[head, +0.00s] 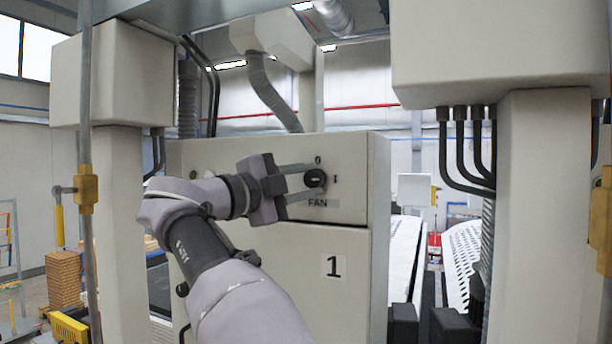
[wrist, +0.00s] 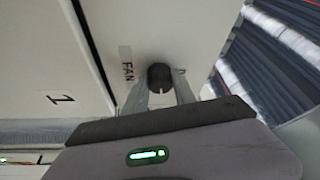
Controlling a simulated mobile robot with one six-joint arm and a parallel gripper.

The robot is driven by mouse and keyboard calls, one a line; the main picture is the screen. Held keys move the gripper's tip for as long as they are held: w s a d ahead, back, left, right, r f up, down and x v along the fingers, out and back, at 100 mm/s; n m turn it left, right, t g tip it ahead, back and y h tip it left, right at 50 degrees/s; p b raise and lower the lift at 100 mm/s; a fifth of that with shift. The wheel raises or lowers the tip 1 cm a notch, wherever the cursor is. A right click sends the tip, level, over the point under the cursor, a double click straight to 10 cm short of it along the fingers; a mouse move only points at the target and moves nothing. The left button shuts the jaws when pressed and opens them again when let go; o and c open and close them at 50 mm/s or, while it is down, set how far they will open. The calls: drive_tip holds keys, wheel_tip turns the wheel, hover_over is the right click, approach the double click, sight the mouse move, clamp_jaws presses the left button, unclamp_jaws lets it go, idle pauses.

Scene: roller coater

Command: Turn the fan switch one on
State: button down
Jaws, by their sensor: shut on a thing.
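The fan switch is a round black knob (head: 315,178) on the upper cream panel of the machine, above the word FAN. An O mark sits above it and an I mark to its right in the head view. My gripper (head: 302,180) reaches in from the left, its two grey fingers shut on the knob from either side. In the wrist view the dark knob (wrist: 160,77) sits between the fingertips, with a small pale mark on its lower edge. I cannot tell for sure which setting it points to.
The cabinet door (head: 333,290) below bears a 1 label. A cream post (head: 545,210) with black cables stands at right, another post (head: 113,230) at left. A thin metal pipe (head: 85,130) with brass fittings runs down at the left.

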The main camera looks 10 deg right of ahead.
drive_tip(key=shift+m, duration=0.4)
drive_tip(key=c, duration=1)
unclamp_jaws()
